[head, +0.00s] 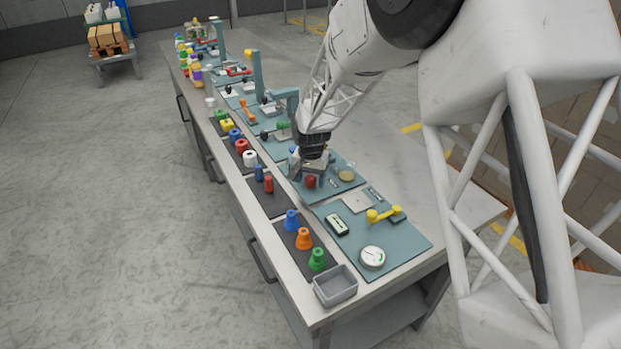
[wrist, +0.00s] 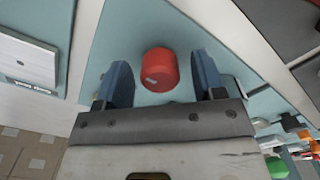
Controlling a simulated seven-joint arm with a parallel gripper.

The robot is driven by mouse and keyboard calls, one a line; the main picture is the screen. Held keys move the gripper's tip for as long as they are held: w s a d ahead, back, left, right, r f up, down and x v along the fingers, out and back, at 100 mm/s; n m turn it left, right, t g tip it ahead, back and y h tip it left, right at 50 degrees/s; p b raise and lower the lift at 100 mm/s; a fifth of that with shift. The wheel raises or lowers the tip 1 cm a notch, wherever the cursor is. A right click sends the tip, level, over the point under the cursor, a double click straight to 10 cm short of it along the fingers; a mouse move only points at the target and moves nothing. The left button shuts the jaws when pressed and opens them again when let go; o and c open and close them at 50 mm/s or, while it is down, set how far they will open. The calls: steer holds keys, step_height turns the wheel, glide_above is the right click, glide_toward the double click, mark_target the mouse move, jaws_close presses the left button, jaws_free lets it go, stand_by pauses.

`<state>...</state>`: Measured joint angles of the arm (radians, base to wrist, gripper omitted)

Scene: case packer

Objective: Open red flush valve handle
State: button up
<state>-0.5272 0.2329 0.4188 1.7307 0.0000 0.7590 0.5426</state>
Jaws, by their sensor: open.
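A red, rounded knob-like part (wrist: 160,70) sits on a teal panel, between my two blue fingers in the wrist view. It shows as a small red shape (head: 311,182) below my gripper (head: 308,172) in the head view. My gripper is open, with one finger on each side of the red part and a visible gap to each. I cannot tell how far above the panel the fingertips are. Farther along the bench, a red lever-like handle (head: 239,71) stands on another teal panel. I cannot tell from the pictures which one is the flush valve handle.
A yellow handle (head: 384,214), a round white gauge (head: 372,257) and a grey bin (head: 335,286) are at the bench's near end. Blue, orange (head: 304,239) and green cones stand along the left edge. Teal posts (head: 258,75) rise farther back.

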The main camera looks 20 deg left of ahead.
mark_target(312, 178)
steer(key=shift+r, duration=3.9)
steer(key=shift+d, duration=0.1)
steer(key=shift+d+r, duration=0.15)
steer(key=shift+r, duration=0.05)
steer(key=s+d+r, duration=0.5)
steer(key=d, duration=0.3)
steer(key=s+d+r+t, duration=0.1)
steer(key=s+d+r, duration=0.35)
steer(key=d, duration=0.35)
steer(key=s+d+r, duration=0.5)
steer(key=d+r, duration=0.1)
steer(key=d, duration=0.2)
steer(key=s+d, duration=0.7)
steer(key=s, duration=0.5)
steer(key=s+d+t, duration=0.1)
steer(key=s+d, duration=0.7)
steer(key=s, duration=0.4)
steer(key=shift+d+r+t, duration=0.25)
steer(key=shift+r+t, duration=0.05)
